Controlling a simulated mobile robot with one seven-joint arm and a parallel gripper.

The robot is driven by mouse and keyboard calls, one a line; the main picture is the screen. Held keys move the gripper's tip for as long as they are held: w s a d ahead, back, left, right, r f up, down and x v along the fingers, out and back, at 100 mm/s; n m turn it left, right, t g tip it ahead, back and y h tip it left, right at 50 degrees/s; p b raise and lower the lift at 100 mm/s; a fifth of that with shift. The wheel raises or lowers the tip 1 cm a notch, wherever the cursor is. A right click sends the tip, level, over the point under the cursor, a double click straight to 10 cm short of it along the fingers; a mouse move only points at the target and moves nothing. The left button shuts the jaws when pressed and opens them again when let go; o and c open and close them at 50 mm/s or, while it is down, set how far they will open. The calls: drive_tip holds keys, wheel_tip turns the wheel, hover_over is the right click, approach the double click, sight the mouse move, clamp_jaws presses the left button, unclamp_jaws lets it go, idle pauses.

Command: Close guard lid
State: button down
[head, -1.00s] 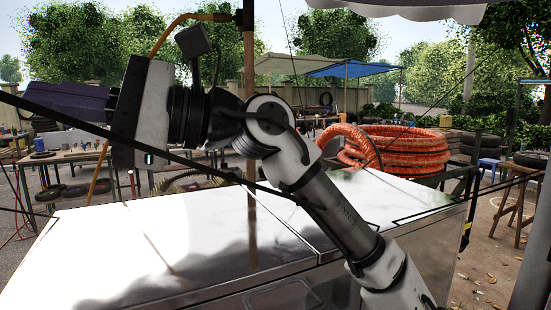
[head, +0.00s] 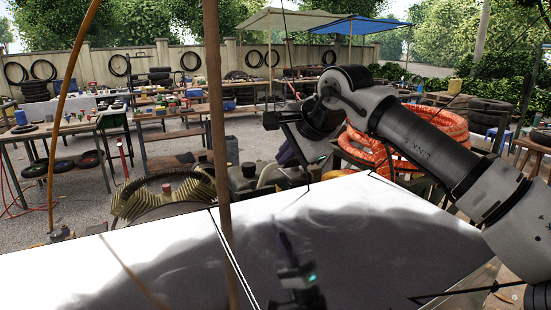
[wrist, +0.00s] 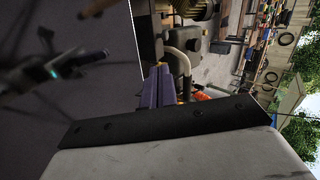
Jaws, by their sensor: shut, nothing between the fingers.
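I cannot tell for certain which part is the guard lid. A broad, glossy white panel (head: 370,235) with a dark seam fills the foreground of the head view. My gripper (head: 295,140) is shut and empty above its far edge, with its reflection in the panel. In the wrist view, the grey glossy surface (wrist: 100,30) at the left also mirrors my gripper.
Ribbed yellowish compressor machinery (head: 170,195) lies behind the panel. A thin pole (head: 217,150) rises in front of it. Coiled orange hose (head: 435,140) is at the right. Worktables (head: 65,130) stand farther back, with open ground between.

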drive_tip(key=p, duration=0.5)
approach(256, 189)
drive_tip(key=w+a+f, duration=0.2)
drive_tip(key=w, duration=0.1)
drive_tip(key=shift+a+f, duration=0.2)
drive_tip(key=shift+a, duration=0.15)
drive_tip(key=shift+w+a+b, duration=0.2)
drive_tip(key=shift+w+b, duration=0.3)
drive_tip(key=shift+w+a+b, duration=0.25)
drive_tip(key=shift+w+b, duration=0.25)
drive_tip(key=w+a+f+g+p, duration=0.1)
drive_tip(key=w+a+f, duration=0.1)
drive_tip(key=w, duration=0.3)
drive_tip(key=w+a+f+g+h+p, duration=0.1)
drive_tip(key=w+a+f, duration=0.1)
drive_tip(key=w+f, duration=0.2)
drive_tip(key=shift+w+f+g, duration=0.3)
drive_tip(key=shift+w+g, duration=0.1)
drive_tip(key=shift+w, duration=0.35)
drive_tip(key=shift+a, duration=0.15)
